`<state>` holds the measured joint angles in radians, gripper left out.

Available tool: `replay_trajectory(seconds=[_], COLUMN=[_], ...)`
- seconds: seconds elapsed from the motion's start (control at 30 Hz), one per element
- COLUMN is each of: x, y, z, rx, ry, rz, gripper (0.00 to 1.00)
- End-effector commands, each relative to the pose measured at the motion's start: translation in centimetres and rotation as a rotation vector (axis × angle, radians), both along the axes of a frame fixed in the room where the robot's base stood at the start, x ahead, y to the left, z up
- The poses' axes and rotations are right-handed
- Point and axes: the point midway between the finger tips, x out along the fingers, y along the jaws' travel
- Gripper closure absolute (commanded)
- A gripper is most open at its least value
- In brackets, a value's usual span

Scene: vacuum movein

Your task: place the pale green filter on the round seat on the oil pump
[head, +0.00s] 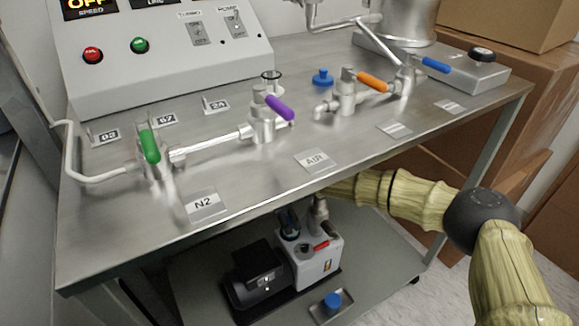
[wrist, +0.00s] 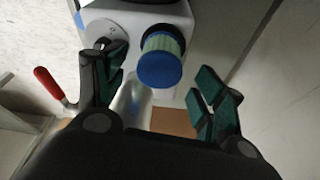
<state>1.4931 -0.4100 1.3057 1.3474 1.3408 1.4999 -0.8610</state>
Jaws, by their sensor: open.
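The pale green filter (wrist: 162,62) shows its blue end cap towards the camera in the wrist view, with pale pleats behind it. Its far end meets the white top of the oil pump (wrist: 137,10), apparently at the round seat, which the filter mostly hides; I cannot tell how fully it sits. My gripper (wrist: 160,98) is open, its green-padded fingers apart on either side of the filter. In the head view, the oil pump (head: 326,268) stands on the lower shelf, a white body beside a black motor. My gripper is partly hidden under the tabletop there.
The steel tabletop (head: 240,185) with several valves overhangs my arm. A small tray (head: 318,312) with a blue-topped piece (head: 332,300) lies on the lower shelf (head: 385,262). A red handle (wrist: 48,84) is left of my fingers. Cardboard boxes (head: 490,110) stand behind the table.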

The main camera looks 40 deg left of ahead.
Motion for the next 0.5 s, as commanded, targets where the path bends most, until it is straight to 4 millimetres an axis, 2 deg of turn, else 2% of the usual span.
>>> replay_trajectory(seconds=[0.03, 0.2, 0.5], x=[-0.3, -1.0, -1.9], y=[0.2, 0.5, 1.0], z=[1.3, 4.3, 7.8], rx=[0.003, 0.001, 0.001], ry=[0.001, 0.000, 0.002], rz=[0.001, 0.000, 0.000], gripper=[0.30, 0.30, 0.30])
